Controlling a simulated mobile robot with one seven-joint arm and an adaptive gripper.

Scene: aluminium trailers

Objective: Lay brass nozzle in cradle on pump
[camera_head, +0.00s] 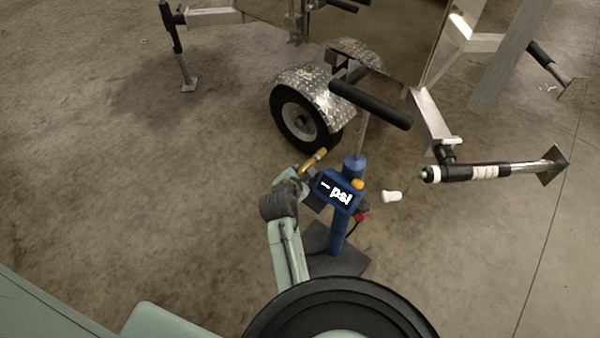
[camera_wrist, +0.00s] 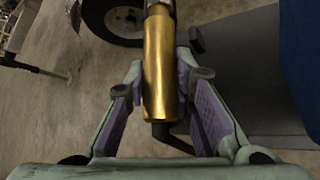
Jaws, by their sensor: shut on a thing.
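The brass nozzle (camera_head: 314,160) is a gold cylinder. In the wrist view the nozzle (camera_wrist: 158,65) stands lengthwise between my finger pads, with a dark part at its far end and a black piece near its lower end. My gripper (camera_head: 300,177) is shut on it, just left of the pump head. In the wrist view my gripper (camera_wrist: 163,88) has one finger on each side of it. The blue pump (camera_head: 339,234) stands upright with a "psi" display and a black T-handle (camera_head: 370,104). Its blue body (camera_wrist: 307,55) fills the wrist view's right edge. I cannot clearly make out the cradle.
A trailer wheel (camera_head: 297,117) under a tread-plate fender (camera_head: 303,82) stands just behind the pump. A trailer jack (camera_head: 490,171) with a white crank grip (camera_head: 391,197) reaches in from the right. The concrete floor at left (camera_head: 120,170) is clear.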

